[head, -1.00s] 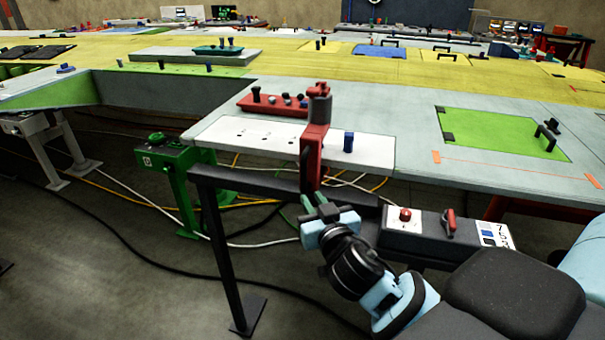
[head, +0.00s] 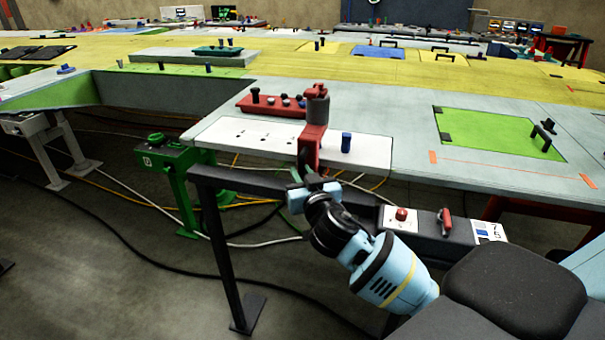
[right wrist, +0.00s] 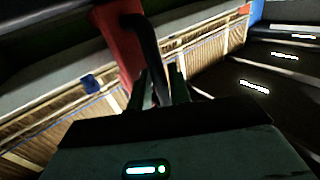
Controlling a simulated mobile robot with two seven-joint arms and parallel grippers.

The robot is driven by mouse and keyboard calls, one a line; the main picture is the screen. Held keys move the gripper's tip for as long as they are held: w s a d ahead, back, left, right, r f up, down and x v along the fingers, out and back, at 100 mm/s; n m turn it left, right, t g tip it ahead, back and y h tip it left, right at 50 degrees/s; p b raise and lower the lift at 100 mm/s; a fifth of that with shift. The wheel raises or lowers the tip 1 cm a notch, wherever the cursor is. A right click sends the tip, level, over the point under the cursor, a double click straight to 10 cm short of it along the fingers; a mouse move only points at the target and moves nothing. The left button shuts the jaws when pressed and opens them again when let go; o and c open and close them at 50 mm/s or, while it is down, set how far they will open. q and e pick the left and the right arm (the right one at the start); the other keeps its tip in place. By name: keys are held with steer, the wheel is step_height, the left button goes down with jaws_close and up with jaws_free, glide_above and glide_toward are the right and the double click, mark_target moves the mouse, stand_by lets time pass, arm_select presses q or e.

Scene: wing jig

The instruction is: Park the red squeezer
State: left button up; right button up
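The red squeezer (head: 311,148) stands upright at the front edge of the white panel (head: 262,139), with a dark grey cylinder on top. My right gripper (head: 312,183) is just below it in the head view. In the right wrist view, the squeezer's red body (right wrist: 118,45) and curved dark handle (right wrist: 148,45) show. The two fingers of the right gripper (right wrist: 161,90) stand on either side of the handle, apart from each other. Whether they touch it is hard to tell in the dark picture. My left gripper is not in view.
A blue peg (head: 346,142) stands right of the squeezer, and a red tray (head: 270,105) lies behind. A dark rail (head: 255,180) with a control box (head: 430,222) runs below the table edge. A green pedestal (head: 175,180) stands left. Cables cross the floor.

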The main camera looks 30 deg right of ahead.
steer(key=shift+w+d, duration=0.1)
steer(key=shift+w, duration=0.15)
steer(key=c, duration=0.4)
jaws_close()
steer(key=shift+w+f, duration=0.1)
